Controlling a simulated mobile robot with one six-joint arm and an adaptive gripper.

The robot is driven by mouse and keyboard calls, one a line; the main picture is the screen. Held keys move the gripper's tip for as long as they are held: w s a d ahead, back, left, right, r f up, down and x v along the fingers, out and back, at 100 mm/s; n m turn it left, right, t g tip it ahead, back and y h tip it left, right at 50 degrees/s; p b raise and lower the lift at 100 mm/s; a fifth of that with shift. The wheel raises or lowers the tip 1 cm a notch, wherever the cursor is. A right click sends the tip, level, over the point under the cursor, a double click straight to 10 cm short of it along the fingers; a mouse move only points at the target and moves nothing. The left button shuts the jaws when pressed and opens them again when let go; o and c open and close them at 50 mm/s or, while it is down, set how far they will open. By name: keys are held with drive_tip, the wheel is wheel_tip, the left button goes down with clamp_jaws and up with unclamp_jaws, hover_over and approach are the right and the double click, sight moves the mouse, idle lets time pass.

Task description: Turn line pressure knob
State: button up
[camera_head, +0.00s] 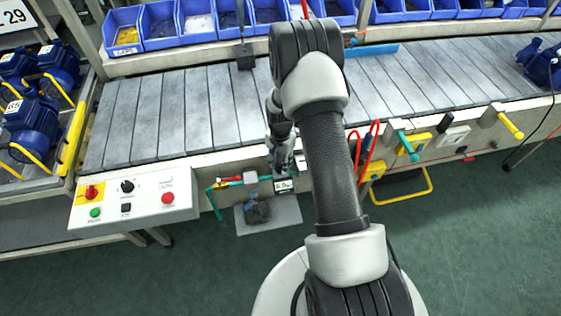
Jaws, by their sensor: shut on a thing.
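The pressure unit is low on the front of the line: a teal pipe (228,184), a grey block (251,182) and a small gauge with a lit display (284,185), whose digits are too small to read surely. My gripper (283,166) points down just above the display, at the line's front edge. It is shut on the line pressure knob, which the fingers and wrist hide almost wholly. How far the knob is turned cannot be seen.
A control box (134,200) with knobs and buttons stands at the left. Red-handled tools (368,148) and a yellow-handled tool (510,125) hang right of my arm. A small grey shelf (285,212) juts out below the unit. The slatted line (180,110) behind is mostly clear.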

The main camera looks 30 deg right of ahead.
sight(280, 163)
idle(0.3)
drive_tip(key=o, duration=1.1)
wheel_tip(280, 163, up, 12)
drive_tip(key=shift+r, duration=0.1)
idle(0.3)
